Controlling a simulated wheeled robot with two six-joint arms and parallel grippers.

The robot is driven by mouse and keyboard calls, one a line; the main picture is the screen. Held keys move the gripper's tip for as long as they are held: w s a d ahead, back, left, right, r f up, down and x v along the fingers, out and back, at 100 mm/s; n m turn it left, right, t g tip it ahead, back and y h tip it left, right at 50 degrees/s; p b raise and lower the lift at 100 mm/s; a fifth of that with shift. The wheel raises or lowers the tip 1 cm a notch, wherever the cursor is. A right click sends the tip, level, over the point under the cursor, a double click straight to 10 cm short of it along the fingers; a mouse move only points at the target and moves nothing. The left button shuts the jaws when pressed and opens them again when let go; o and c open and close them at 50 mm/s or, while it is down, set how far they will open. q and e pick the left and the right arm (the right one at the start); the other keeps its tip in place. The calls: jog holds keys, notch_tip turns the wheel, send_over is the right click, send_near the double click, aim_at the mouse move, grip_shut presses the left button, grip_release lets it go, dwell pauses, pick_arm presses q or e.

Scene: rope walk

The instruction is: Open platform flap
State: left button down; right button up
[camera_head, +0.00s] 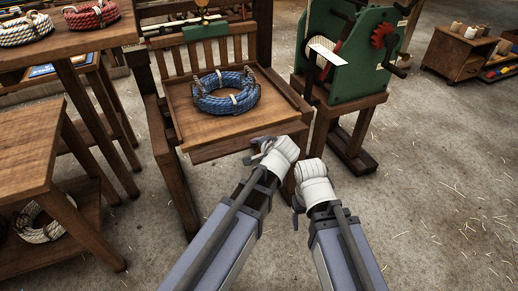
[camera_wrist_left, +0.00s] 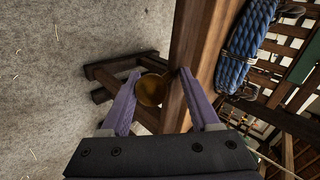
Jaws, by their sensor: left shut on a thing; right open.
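The wooden platform (camera_head: 184,124) stands at centre-left with a slatted back and a blue rope coil (camera_head: 226,92) on it. The flap (camera_head: 225,150) is the board along its front edge, sticking out a little; its hinge is hidden. My left gripper (camera_head: 257,153) is at the flap's front edge. In the left wrist view its purple fingers (camera_wrist_left: 159,74) are shut on a round brass knob (camera_wrist_left: 151,91) beside the wooden board (camera_wrist_left: 192,45). My right gripper (camera_head: 296,212) is open and empty, lower and to the right, apart from the platform.
A green machine with a red gear (camera_head: 352,52) stands on a wooden stand right of the platform. A wooden table (camera_head: 25,150) with a shelf is close on the left. A small cabinet (camera_head: 457,55) is at the far right. The straw-strewn floor (camera_head: 440,170) at right is clear.

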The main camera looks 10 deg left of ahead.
pick_arm(q)
jog(key=shift+a+f, duration=0.2)
jog(key=shift+f, duration=0.05)
pick_arm(e)
jog(key=shift+f, duration=0.1)
pick_arm(q)
jog(key=c, duration=0.5)
grip_release()
jog(key=shift+c, duration=0.2)
jog(key=shift+o, duration=0.2)
jog(key=shift+w+a+f, duration=0.15)
jog(key=shift+w+f, duration=0.05)
jog(key=shift+w, duration=0.05)
jog(key=shift+r, duration=0.1)
pick_arm(e)
jog(key=shift+w+a, duration=0.15)
jog(key=shift+a, duration=0.05)
pick_arm(q)
jog(key=shift+s+r, duration=0.1)
